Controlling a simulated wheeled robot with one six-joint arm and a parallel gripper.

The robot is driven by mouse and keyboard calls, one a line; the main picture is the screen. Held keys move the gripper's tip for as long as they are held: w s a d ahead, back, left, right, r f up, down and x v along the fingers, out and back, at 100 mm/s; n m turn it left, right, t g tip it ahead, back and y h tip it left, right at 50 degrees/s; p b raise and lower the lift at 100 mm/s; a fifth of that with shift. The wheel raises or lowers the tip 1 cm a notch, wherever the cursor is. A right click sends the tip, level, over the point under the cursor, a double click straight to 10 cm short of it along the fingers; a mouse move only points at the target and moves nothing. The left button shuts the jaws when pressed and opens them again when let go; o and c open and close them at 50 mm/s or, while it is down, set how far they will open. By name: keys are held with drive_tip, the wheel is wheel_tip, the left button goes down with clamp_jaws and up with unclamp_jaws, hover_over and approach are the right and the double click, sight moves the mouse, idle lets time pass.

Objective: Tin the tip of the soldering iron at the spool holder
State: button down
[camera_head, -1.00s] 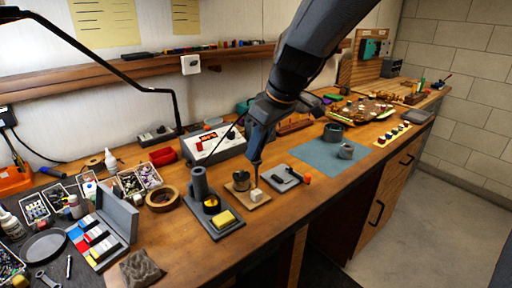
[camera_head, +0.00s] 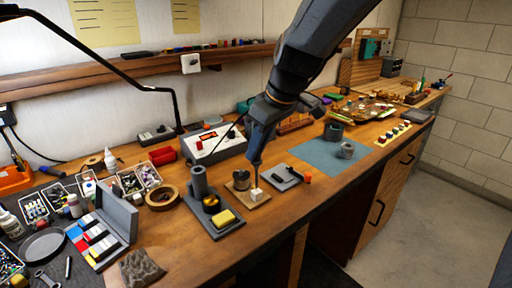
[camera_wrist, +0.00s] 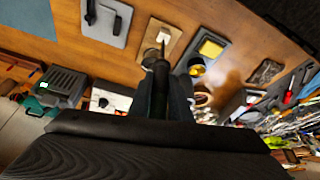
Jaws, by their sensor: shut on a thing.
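My gripper (camera_head: 259,140) is shut on the soldering iron (camera_head: 255,173), which points down over the spool holder's wooden base. The iron's dark handle and thin tip also show in the wrist view (camera_wrist: 162,42). The spool holder (camera_head: 262,201) is a small wooden board carrying a grey spool (camera_head: 241,180) and a pale block (camera_head: 257,194). In the head view the tip ends close to the pale block, in front of and right of the spool. I cannot tell whether the tip touches anything. In the wrist view the iron partly covers the board (camera_wrist: 174,41).
The iron stand (camera_head: 199,183) with a yellow sponge (camera_head: 222,218) is just left of the holder. A grey plate with small tools (camera_head: 282,176) is just right. The soldering station (camera_head: 213,143) stands behind. The bench's front edge is clear.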

drive_tip(key=shift+f+b, duration=0.4)
drive_tip(key=shift+b, duration=0.1)
idle(4.1)
drive_tip(key=shift+r, duration=0.15)
idle(0.6)
drive_tip(key=shift+r+p, duration=2.1)
drive_tip(key=shift+r, duration=0.85)
